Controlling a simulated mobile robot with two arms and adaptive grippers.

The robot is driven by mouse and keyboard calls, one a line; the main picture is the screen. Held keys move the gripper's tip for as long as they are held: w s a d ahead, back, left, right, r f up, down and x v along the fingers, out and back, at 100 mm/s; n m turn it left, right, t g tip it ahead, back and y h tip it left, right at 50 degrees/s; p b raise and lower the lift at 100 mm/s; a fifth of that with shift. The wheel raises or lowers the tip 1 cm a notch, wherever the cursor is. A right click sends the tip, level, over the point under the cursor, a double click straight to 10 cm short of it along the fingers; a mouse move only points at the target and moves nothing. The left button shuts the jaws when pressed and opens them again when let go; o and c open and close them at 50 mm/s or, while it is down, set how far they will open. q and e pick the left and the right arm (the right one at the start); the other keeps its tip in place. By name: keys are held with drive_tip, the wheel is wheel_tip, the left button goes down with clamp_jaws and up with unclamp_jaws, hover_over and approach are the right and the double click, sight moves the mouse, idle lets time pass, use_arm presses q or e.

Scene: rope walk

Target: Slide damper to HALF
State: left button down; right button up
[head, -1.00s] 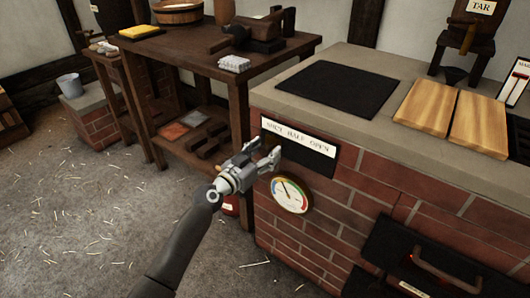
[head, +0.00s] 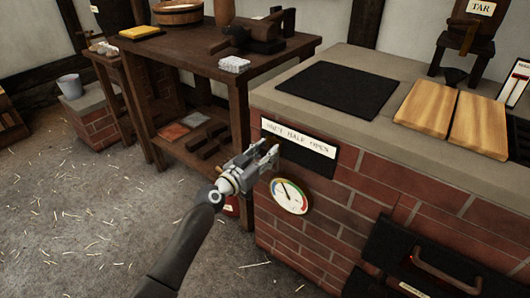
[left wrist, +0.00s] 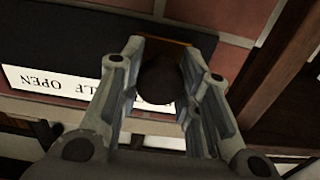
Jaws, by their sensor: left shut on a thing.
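The damper is a dark plate (head: 318,162) on the front of the brick stove, under a white label strip (head: 300,139) that reads SHUT, HALF, OPEN. The strip shows upside down in the left wrist view (left wrist: 55,88). My left gripper (head: 270,155) is at the left end of the plate, near SHUT. In the left wrist view its fingers (left wrist: 163,75) are closed around a dark round knob (left wrist: 158,80). The knob is hidden by the fingers in the head view. My right gripper is not in view.
A round gauge (head: 290,196) sits on the bricks just below the plate. A stove door with a handle (head: 448,274) is lower right. A wooden workbench (head: 165,55) stands to the left.

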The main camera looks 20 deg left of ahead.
use_arm(q)
drive_tip(key=d, duration=0.1)
drive_tip(key=s+d+p, duration=0.1)
drive_tip(key=d, duration=0.1)
drive_tip(key=shift+s+d+r, duration=0.1)
drive_tip(key=shift+s+d, duration=0.1)
drive_tip(key=shift+d, duration=0.1)
drive_tip(key=shift+s+d+p, duration=0.25)
drive_tip(key=shift+d+p, duration=0.1)
drive_tip(key=shift+d, duration=0.3)
drive_tip(key=shift+s+d+p, duration=0.2)
drive_tip(key=shift+d+p, duration=0.15)
drive_tip(key=shift+d, duration=0.25)
drive_tip(key=shift+s+d, duration=0.1)
drive_tip(key=shift+d, duration=0.25)
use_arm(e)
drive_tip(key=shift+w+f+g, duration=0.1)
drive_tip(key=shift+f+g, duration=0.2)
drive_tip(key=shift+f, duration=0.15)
use_arm(q)
drive_tip(key=c, duration=1)
unclamp_jaws()
drive_tip(key=shift+c, duration=0.2)
drive_tip(key=shift+o, duration=0.2)
drive_tip(key=shift+a, duration=0.1)
drive_tip(key=v, duration=1.2)
